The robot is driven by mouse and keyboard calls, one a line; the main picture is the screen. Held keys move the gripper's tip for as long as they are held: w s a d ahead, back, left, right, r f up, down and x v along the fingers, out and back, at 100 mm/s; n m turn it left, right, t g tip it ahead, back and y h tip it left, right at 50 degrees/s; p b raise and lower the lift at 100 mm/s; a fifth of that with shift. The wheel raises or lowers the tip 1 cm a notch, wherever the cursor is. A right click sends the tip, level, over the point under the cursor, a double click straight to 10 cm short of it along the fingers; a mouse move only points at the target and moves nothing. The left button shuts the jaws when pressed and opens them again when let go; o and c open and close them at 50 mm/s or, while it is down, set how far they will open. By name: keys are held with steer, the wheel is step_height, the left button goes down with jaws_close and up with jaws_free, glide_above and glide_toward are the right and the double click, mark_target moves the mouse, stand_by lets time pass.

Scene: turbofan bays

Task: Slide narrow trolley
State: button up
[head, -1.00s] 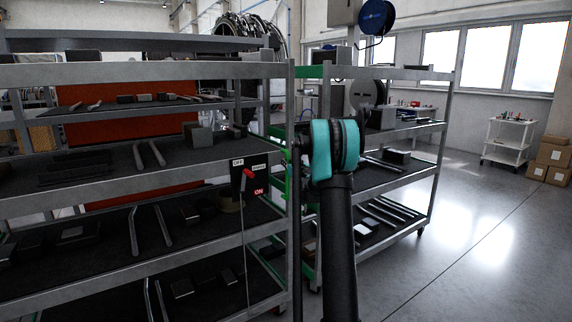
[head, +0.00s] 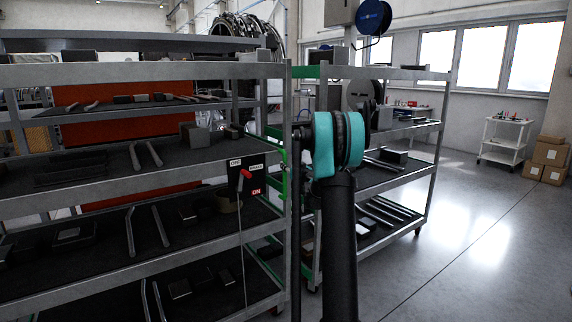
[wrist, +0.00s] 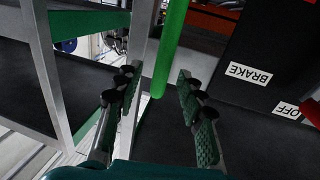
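A grey multi-shelf trolley (head: 150,71) fills the left of the head view. Its right end carries a black brake panel (head: 248,178) with a red lever and a green upright handle bar (head: 283,172). A second grey trolley with green parts (head: 397,73) stands just behind to the right. I cannot tell which is the narrow one. In the wrist view my gripper (wrist: 158,84) is open, with a finger either side of the lower end of the green bar (wrist: 172,40); I cannot tell whether they touch. The brake panel (wrist: 255,60) is right of it. My arm hides the gripper in the head view.
Both trolleys carry loose metal parts and tools on their shelves. Open grey floor (head: 480,250) lies to the right. A white cart (head: 505,140) and cardboard boxes (head: 549,158) stand by the far wall.

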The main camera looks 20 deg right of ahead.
steer(key=s, duration=0.7)
steer(key=shift+d, duration=0.4)
steer(key=shift+s, duration=0.1)
steer(key=s+a+f+n+g+y, duration=0.15)
steer(key=s+a+f+g, duration=0.3)
steer(key=s+a, duration=0.65)
steer(key=s+a+f+n+g+y, duration=0.1)
steer(key=s+a+f+g+y, duration=0.3)
steer(key=s+a, duration=0.7)
steer(key=s+d+f+m+g+h, duration=0.1)
steer(key=s+f, duration=0.3)
steer(key=s, duration=0.5)
steer(key=s+d+f+m+g+h, duration=0.1)
steer(key=s+d+f+g+h, duration=0.1)
steer(key=s, duration=0.7)
steer(key=s+d+f+m+g+h, duration=0.2)
steer(key=s+d+f+h, duration=0.1)
steer(key=s+f, duration=0.5)
steer(key=shift+s+h, duration=0.85)
